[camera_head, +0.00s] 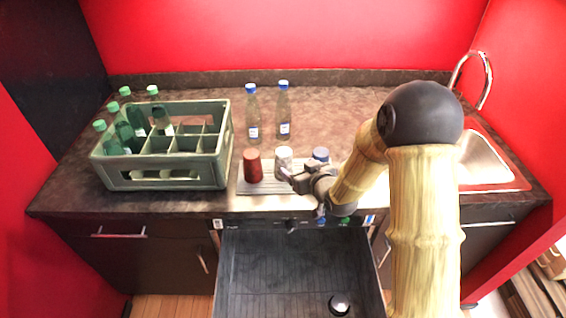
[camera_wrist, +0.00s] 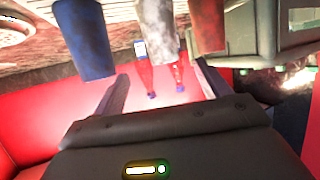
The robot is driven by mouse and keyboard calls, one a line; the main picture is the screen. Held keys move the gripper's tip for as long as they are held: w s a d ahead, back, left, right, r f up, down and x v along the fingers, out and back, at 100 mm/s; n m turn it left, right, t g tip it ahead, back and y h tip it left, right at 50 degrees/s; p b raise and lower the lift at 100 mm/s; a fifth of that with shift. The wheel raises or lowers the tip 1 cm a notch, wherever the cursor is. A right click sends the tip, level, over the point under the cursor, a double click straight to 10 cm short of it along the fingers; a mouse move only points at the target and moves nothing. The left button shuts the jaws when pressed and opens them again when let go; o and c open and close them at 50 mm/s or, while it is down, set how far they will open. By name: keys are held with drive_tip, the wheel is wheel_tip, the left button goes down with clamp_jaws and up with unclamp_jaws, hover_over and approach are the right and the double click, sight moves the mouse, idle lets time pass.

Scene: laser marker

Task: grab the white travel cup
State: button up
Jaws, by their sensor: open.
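The white travel cup (camera_head: 284,157) stands upright on a light ribbed tray (camera_head: 262,187) on the counter, between a red cup (camera_head: 253,166) and a blue cup (camera_head: 320,154). My gripper (camera_head: 286,179) is at the front of the white cup, its lower part partly hidden there. In the upside-down wrist view the cup looks greyish white (camera_wrist: 150,27), between the blue cup (camera_wrist: 85,40) and the red cup (camera_wrist: 207,27).
A green crate (camera_head: 163,182) with several green-capped bottles stands on the left. Two clear bottles (camera_head: 253,115) (camera_head: 283,112) stand behind the cups. An open dark drawer (camera_head: 290,265) lies below the counter front. A sink (camera_head: 484,163) is on the right.

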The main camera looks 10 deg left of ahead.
sight(288, 160)
drive_tip(key=p+x, duration=0.2)
drive_tip(key=x, duration=0.5)
drive_tip(key=shift+w+a+f, duration=0.1)
drive_tip(key=shift+w+a, duration=0.05)
drive_tip(key=shift+w, duration=0.1)
drive_tip(key=shift+a, duration=0.15)
drive_tip(key=shift+w+a+p, duration=0.1)
drive_tip(key=shift+a+p, duration=0.15)
drive_tip(key=shift+p, duration=0.05)
drive_tip(key=shift+p+x, duration=0.95)
drive_tip(key=shift+x, duration=1.4)
drive_tip(key=shift+f, duration=0.1)
drive_tip(key=c, duration=1.2)
